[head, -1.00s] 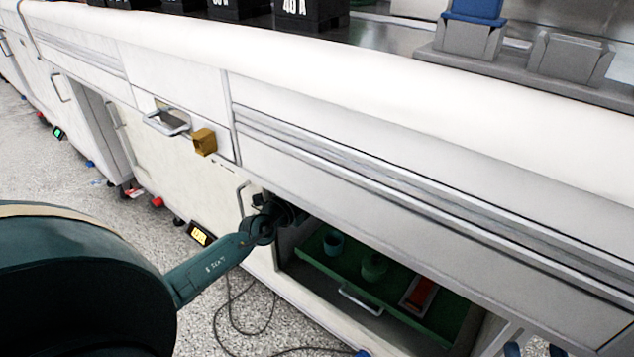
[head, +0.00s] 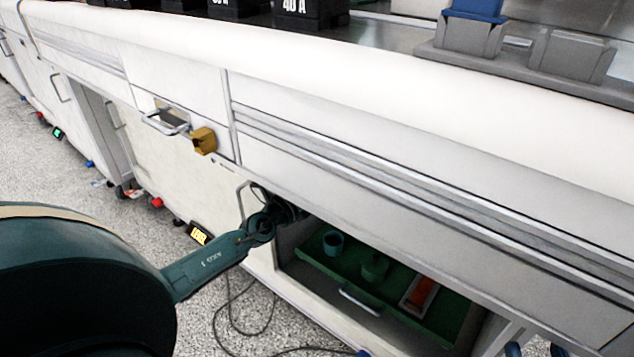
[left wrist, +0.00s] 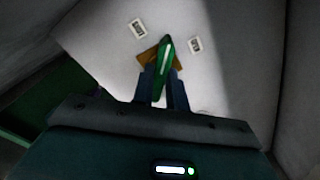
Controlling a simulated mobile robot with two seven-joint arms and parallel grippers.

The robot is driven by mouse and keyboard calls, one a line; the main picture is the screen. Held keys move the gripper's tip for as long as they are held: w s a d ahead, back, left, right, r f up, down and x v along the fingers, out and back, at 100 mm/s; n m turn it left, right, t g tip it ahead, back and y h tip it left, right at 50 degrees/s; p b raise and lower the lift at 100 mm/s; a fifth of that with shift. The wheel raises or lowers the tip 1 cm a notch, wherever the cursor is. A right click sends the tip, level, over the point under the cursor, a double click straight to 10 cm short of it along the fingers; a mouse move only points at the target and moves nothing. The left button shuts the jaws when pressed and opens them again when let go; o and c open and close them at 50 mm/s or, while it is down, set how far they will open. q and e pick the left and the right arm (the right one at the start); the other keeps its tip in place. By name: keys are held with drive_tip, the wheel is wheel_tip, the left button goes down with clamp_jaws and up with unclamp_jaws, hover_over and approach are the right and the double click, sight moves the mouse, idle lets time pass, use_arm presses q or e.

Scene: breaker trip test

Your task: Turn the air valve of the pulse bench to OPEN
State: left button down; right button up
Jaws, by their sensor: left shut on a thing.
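The valve's green handle (left wrist: 165,62) shows in the left wrist view, in front of an orange-yellow plate (left wrist: 147,54) on a pale wall. My left gripper (left wrist: 162,82) is shut on this handle, with a dark blue finger on each side. The handle points up and slightly right in that view, between two small white labels (left wrist: 138,28) (left wrist: 195,44) whose text is too small to read. In the head view my left arm reaches into the dark opening under the bench, and its fingers are hidden. I cannot clearly make out my right gripper at the bottom right.
A green tray (head: 440,328) with cups and a red-orange item in a holder sits inside the opening. The white bench front (head: 400,150) stands above it. A brass-coloured block (head: 204,141) juts out beside a drawer handle. Cables lie on the floor.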

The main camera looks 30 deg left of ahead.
use_arm(q)
drive_tip(key=m, duration=0.9)
drive_tip(key=shift+p, duration=0.3)
drive_tip(key=shift+m, duration=0.4)
drive_tip(key=c, duration=1.4)
unclamp_jaws()
drive_tip(key=s+a+p, duration=0.1)
drive_tip(key=s, duration=1.2)
drive_tip(key=shift+s, duration=0.1)
